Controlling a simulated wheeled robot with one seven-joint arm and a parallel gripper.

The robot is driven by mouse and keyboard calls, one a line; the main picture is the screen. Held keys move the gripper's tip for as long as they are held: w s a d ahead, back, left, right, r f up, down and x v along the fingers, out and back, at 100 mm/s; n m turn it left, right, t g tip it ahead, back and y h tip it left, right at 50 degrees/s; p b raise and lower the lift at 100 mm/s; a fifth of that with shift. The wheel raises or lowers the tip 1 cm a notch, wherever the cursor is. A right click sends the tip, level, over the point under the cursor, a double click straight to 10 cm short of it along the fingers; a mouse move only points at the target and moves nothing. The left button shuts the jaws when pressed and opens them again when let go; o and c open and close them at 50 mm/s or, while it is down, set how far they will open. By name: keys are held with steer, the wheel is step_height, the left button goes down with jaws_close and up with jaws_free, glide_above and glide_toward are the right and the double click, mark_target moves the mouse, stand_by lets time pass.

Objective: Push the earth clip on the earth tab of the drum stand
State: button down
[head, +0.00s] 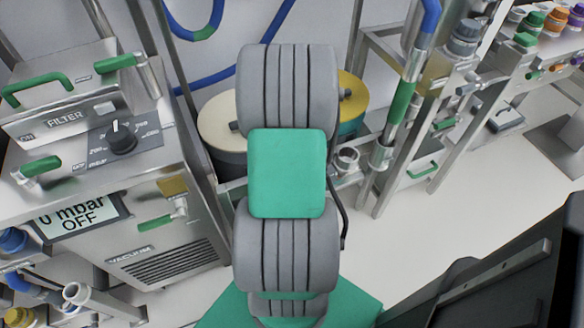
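Two drums stand behind my arm: a cream-topped dark drum (222,122) on the left and a yellow-topped drum (354,92) on the right. My grey ribbed arm with its green block covers the space between them. A short piece of metal frame (234,186) shows below the cream-topped drum and may be part of the drum stand. I cannot make out the earth clip or the earth tab. My gripper is not in view.
A filter and vacuum cabinet (150,190) with green handles and a display reading "0 mbar OFF" fills the left. A metal rack (395,175) with a blue and green hose (404,95) stands right of the drums. Pale floor (415,235) is clear at lower right.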

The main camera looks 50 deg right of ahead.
stand_by(0.4)
steer(key=c, duration=1)
jaws_free()
steer(key=shift+o, duration=0.2)
step_height(320, 180, up, 8)
steer(key=shift+f+p, duration=0.15)
steer(key=shift+p, duration=0.6)
